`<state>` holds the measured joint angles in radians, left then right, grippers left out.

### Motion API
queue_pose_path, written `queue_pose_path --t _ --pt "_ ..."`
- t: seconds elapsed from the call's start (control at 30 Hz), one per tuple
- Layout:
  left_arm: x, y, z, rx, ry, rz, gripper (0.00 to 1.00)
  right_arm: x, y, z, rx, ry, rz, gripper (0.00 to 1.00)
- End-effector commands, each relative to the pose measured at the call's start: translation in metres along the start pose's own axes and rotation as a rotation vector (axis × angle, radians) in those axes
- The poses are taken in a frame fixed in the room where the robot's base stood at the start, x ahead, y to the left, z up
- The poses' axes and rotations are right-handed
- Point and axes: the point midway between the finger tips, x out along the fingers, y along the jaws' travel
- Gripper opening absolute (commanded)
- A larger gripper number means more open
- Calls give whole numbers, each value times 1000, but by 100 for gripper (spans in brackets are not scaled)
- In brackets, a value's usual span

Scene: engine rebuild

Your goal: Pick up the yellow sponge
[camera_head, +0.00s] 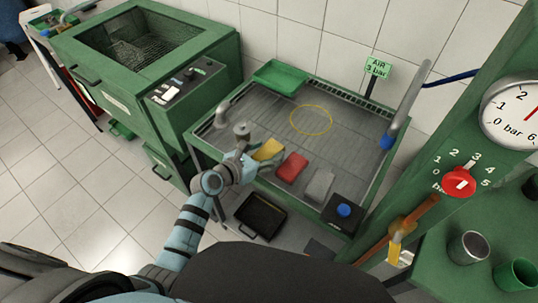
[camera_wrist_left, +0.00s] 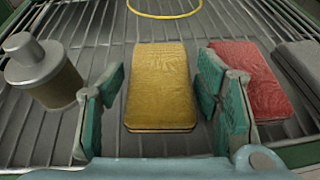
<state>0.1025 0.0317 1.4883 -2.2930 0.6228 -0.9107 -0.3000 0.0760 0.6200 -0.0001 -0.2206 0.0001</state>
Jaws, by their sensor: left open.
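The yellow sponge (camera_head: 268,150) lies on the slatted grey top of the green bench, at its near left part. In the left wrist view the yellow sponge (camera_wrist_left: 160,88) lies flat between and just beyond my open fingers. My left gripper (camera_head: 252,160) is at the sponge's near end; in the left wrist view its teal finger pads (camera_wrist_left: 158,100) stand on either side, with a gap to the sponge on each side. The right gripper is not in view.
A red sponge (camera_head: 291,167) lies close to the right, near the right finger, then a grey block (camera_head: 319,185). A metal cylinder (camera_wrist_left: 42,70) stands left of the left finger. A yellow ring (camera_head: 311,119) marks clear slats behind. A hose nozzle (camera_head: 405,105) rises at the right.

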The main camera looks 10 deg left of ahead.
Motion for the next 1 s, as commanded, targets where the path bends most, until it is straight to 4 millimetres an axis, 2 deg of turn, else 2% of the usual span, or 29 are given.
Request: queue_pose_path --t 0.13,0.37,0.67,0.77,0.87,1.0 --pt "-1 0 1 0 0 0 58 -1 0 0 0 0 0 0" --pt "-1 0 1 -1 0 0 24 -1 1 0 0 0 1 0" --pt "-2 0 4 -1 -1 0 24 -3 4 0 -2 0 5 0" --pt "-6 0 13 0 -2 0 24 -8 5 -1 -2 0 5 0" --pt "-14 0 31 0 -3 1 24 -19 5 -2 -2 0 5 0" --pt "-31 0 75 2 -5 1 24 -39 7 -4 -2 0 5 0"
